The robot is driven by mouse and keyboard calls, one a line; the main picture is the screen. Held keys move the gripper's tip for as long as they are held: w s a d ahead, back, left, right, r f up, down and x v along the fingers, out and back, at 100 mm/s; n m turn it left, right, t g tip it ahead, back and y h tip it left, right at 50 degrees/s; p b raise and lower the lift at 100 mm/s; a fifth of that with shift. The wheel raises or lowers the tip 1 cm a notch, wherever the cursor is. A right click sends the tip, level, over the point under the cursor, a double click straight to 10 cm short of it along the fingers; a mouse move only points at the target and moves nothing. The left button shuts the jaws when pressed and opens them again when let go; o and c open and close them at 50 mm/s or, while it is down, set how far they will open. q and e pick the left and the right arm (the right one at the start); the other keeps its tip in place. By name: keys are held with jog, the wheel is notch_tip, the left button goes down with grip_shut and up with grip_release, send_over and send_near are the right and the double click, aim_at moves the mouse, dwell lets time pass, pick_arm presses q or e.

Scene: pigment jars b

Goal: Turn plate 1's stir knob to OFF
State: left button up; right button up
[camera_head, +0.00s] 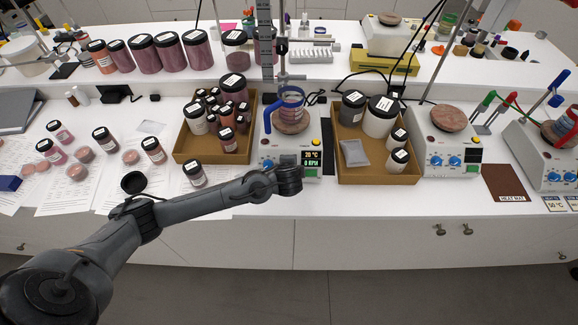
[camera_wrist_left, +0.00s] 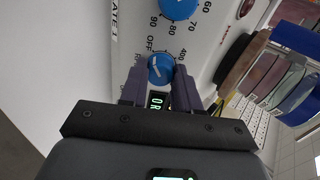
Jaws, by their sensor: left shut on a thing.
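Plate 1 (camera_head: 270,150) is a white hotplate with a glass beaker on its round top, in the middle of the head view. Its display (camera_head: 312,161) reads 20 °C and 0 RPM. In the left wrist view the blue stir knob (camera_wrist_left: 160,66) sits between the fingers of my left gripper (camera_wrist_left: 159,84), which is shut on it. A pale pointer line shows on the knob, with the OFF label beside it; the exact alignment is hard to tell. In the head view my left gripper (camera_head: 288,178) is at the plate's front and covers part of the panel. My right gripper is not in view.
A second blue knob (camera_wrist_left: 178,7) is close beside the held one. Cardboard trays of jars stand left (camera_head: 180,158) and right (camera_head: 350,183) of plate 1. Another hotplate (camera_head: 445,160) is further right. Papers and loose jars lie at the left.

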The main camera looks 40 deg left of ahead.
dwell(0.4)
pick_arm(q)
jog(key=o, duration=1.1)
jog(key=shift+c, duration=0.2)
jog(key=v, duration=1.1)
jog(key=shift+p, duration=0.35)
